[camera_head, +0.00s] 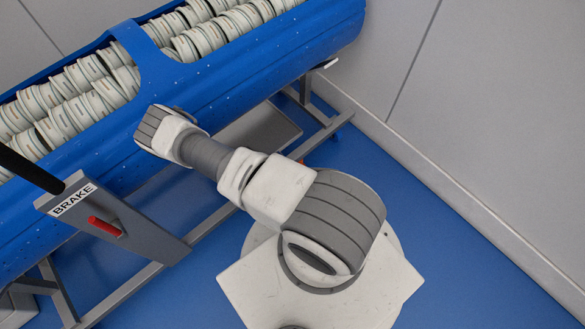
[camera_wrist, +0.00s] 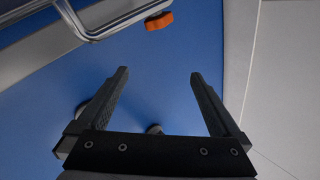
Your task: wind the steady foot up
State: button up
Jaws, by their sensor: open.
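My gripper (camera_wrist: 158,73) is open and empty in the wrist view, its two dark fingers pointing over blue floor. An orange knob-like part (camera_wrist: 158,20) sits at the end of a bent grey metal bar (camera_wrist: 112,26), beyond the fingertips and apart from them. A small orange patch also shows beside my arm in the head view (camera_head: 302,160). I cannot tell whether this part belongs to the steady foot. Small grey rounded shapes (camera_wrist: 154,128) show between and beside the fingers, partly hidden. In the head view my gripper is hidden behind my arm.
A long blue tub (camera_head: 250,78) full of stacked pale discs (camera_head: 75,85) rests on a grey frame (camera_head: 212,222). A grey plate marked BRAKE (camera_head: 150,235) carries a red handle (camera_head: 103,226). A grey wall (camera_head: 480,110) stands at the right, with clear blue floor (camera_head: 440,250) before it.

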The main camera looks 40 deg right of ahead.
jog(key=w+d+f+n+b, duration=0.1)
jog(key=d+f+b, duration=0.1)
jog(key=d+f, duration=0.1)
jog(key=w+d+f+n+t+b, duration=0.1)
jog(key=d+f+n+b, duration=0.1)
jog(key=f, duration=0.3)
jog(key=w+d+f+n+t+h+b, duration=0.1)
jog(key=d+f+n+b, duration=0.1)
jog(key=d+f+b, duration=0.1)
jog(key=shift+w+d+f, duration=0.2)
jog(key=shift+d+f, duration=0.25)
jog(key=shift+d, duration=0.05)
jog(key=shift+w+d+f, duration=0.15)
jog(key=shift+d+f, duration=0.3)
jog(key=shift+c, duration=0.3)
jog(key=c, duration=1.3)
jog(key=shift+r, duration=0.1)
